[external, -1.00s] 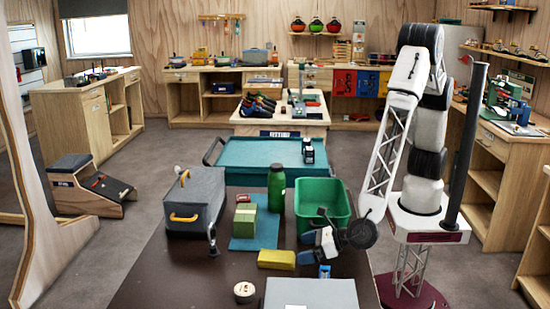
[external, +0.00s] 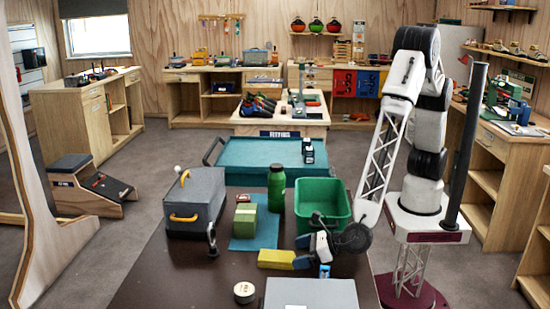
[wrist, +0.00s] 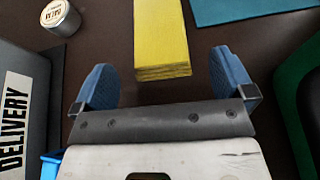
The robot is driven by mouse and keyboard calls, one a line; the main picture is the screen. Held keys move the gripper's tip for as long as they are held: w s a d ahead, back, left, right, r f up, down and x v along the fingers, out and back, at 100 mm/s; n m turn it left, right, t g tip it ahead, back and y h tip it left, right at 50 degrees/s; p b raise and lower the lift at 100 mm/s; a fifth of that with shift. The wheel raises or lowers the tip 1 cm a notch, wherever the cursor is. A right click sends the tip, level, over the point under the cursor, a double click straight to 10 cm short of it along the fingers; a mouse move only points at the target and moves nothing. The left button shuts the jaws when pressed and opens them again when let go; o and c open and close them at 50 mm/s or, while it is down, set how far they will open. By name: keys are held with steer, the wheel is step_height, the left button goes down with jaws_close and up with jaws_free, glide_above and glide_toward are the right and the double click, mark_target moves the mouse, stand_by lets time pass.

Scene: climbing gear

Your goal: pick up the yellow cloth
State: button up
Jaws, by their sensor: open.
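The yellow cloth (external: 276,258) lies on the dark table in the external view, a flat folded block. In the wrist view the yellow cloth (wrist: 161,40) runs away from my gripper, its near end just ahead of and between the fingers. My gripper (wrist: 168,82) is open and empty, with a blue finger on each side. In the external view my gripper (external: 300,252) is at the right end of the cloth. I cannot tell whether it touches the cloth.
A green bin (external: 322,204) stands behind my gripper. A grey box (external: 310,294) lies in front, and a round tin (external: 244,292) sits at front left. A green block (external: 245,219) rests on a teal mat (external: 267,230). A green bottle (external: 276,188) and grey toolbox (external: 190,205) stand farther back.

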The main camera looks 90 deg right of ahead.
mark_target(284, 256)
steer(key=shift+x, duration=2.65)
steer(key=shift+r, duration=0.15)
steer(key=c, duration=1)
steer(key=shift+r, duration=0.15)
step_height(284, 256, up, 10)
